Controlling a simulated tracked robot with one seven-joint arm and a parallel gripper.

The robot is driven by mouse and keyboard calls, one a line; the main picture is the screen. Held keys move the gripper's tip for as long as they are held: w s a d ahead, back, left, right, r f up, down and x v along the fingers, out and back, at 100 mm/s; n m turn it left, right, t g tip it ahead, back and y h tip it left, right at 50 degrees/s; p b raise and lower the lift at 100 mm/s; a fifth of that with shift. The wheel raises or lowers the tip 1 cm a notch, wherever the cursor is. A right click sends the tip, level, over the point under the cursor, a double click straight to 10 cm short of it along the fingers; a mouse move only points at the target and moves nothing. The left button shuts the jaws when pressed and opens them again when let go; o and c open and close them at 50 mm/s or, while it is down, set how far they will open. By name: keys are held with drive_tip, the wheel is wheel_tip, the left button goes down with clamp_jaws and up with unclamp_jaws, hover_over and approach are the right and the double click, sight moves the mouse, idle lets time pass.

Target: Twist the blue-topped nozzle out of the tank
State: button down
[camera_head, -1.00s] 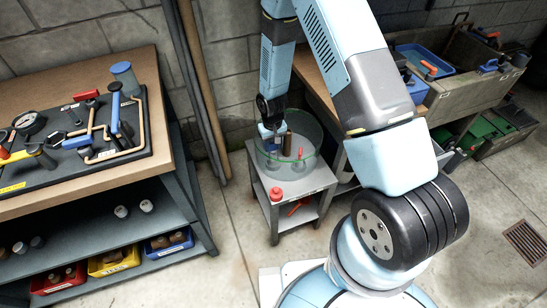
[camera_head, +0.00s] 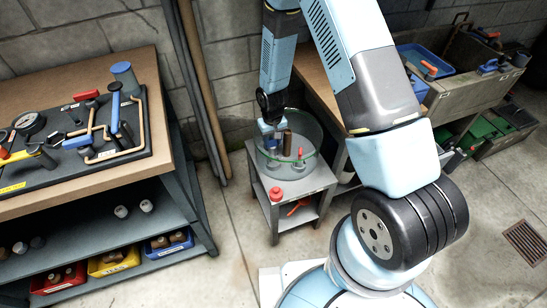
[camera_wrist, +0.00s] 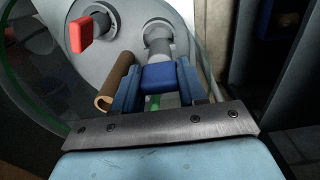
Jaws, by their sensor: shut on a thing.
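The blue-topped nozzle (camera_wrist: 159,76) is between the two blue fingers of my gripper (camera_wrist: 158,88) in the wrist view. My gripper is shut on its blue top, and a grey collar shows just beyond it on the tank floor. The clear tank (camera_head: 316,135) with a green rim stands on a small grey stand. In the head view my gripper (camera_head: 271,140) reaches down into the tank at its left side. The nozzle itself is mostly hidden there.
A workbench (camera_head: 172,150) is at left, another bench behind at right.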

wheel_tip(320, 180, up, 12)
drive_tip(key=shift+f, duration=0.2)
idle(0.9)
